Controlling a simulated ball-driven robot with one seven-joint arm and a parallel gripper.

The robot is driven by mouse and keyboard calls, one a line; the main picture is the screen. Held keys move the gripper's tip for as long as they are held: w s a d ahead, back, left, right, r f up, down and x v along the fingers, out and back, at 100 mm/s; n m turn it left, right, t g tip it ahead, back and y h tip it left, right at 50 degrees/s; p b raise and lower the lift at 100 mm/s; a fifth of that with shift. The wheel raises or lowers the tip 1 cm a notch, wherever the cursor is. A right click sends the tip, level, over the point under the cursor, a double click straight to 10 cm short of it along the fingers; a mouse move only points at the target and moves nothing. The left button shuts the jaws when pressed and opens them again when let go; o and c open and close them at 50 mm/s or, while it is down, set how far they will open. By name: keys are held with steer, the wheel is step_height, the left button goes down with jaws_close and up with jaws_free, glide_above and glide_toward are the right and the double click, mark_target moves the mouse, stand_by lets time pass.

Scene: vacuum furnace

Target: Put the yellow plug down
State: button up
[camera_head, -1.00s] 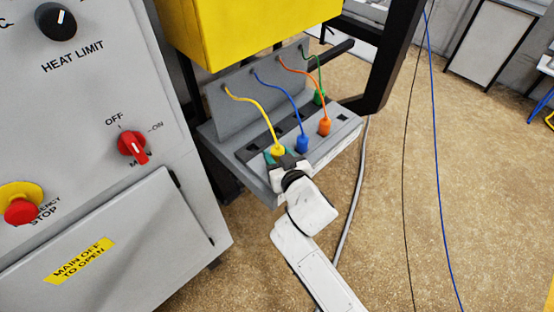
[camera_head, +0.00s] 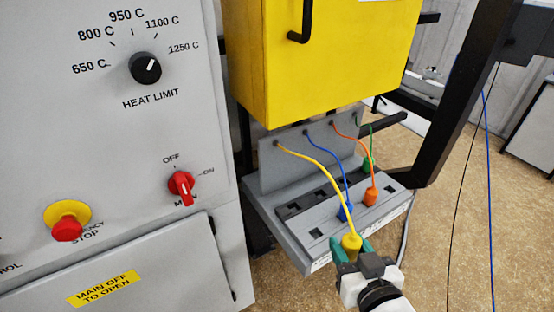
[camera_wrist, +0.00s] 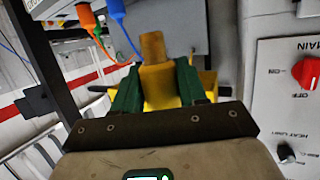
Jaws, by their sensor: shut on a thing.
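The yellow plug (camera_head: 351,243), with its yellow cord, is between the teal fingers of my gripper (camera_head: 352,249) in the head view. My gripper is shut on it, at the front edge of the grey socket panel (camera_head: 300,252). The plug appears clear of the sockets, but its exact height is hard to tell. In the wrist view the plug (camera_wrist: 152,48) shows between the green fingers (camera_wrist: 157,85). The blue plug (camera_head: 345,212), orange plug (camera_head: 370,196) and green plug (camera_head: 367,165) stand on the panel behind it. A bare square socket (camera_head: 316,232) lies to its left.
A yellow box (camera_head: 315,60) overhangs the back of the panel. A grey cabinet (camera_head: 100,190) with a heat dial (camera_head: 145,67), red main switch (camera_head: 181,186) and emergency stop (camera_head: 67,225) stands at left. A black frame post (camera_head: 465,90) rises at right. The floor at right is open.

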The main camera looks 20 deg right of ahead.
step_height(320, 180, down, 22)
steer(key=w+a+n+y, duration=0.1)
steer(key=a, duration=0.1)
steer(key=shift+w+a+r+y, duration=0.15)
steer(key=shift+w+a+y, duration=0.15)
steer(key=shift+y, duration=0.1)
